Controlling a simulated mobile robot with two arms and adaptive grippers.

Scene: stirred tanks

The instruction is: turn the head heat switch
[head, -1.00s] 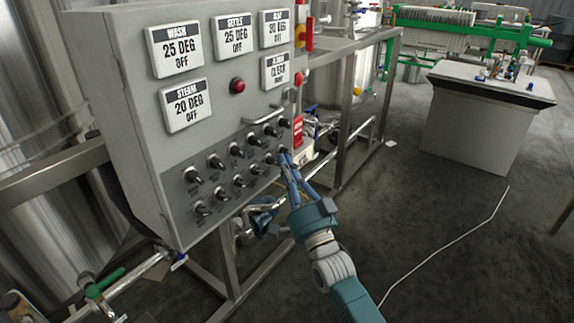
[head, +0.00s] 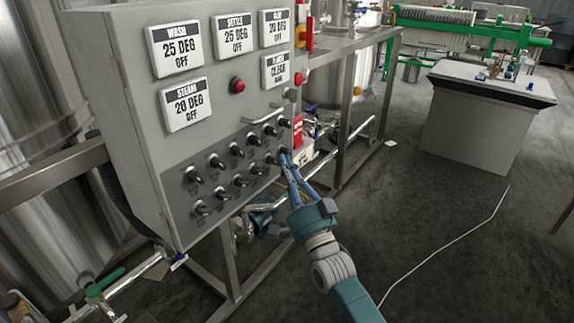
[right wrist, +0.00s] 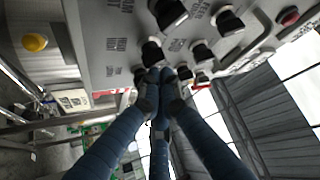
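The grey control panel (head: 150,130) fills the left of the head view, with rows of black rotary switches (head: 237,150) on its dark lower strip. My left gripper is out of view.
Temperature displays (head: 175,48) and a red button (head: 237,86) are above the switches. A metal handle (head: 262,114) juts out over the upper row. A steel frame (head: 345,120) with pipes stands right of the panel. The floor (head: 440,230) at right is open, with a thin white cable.

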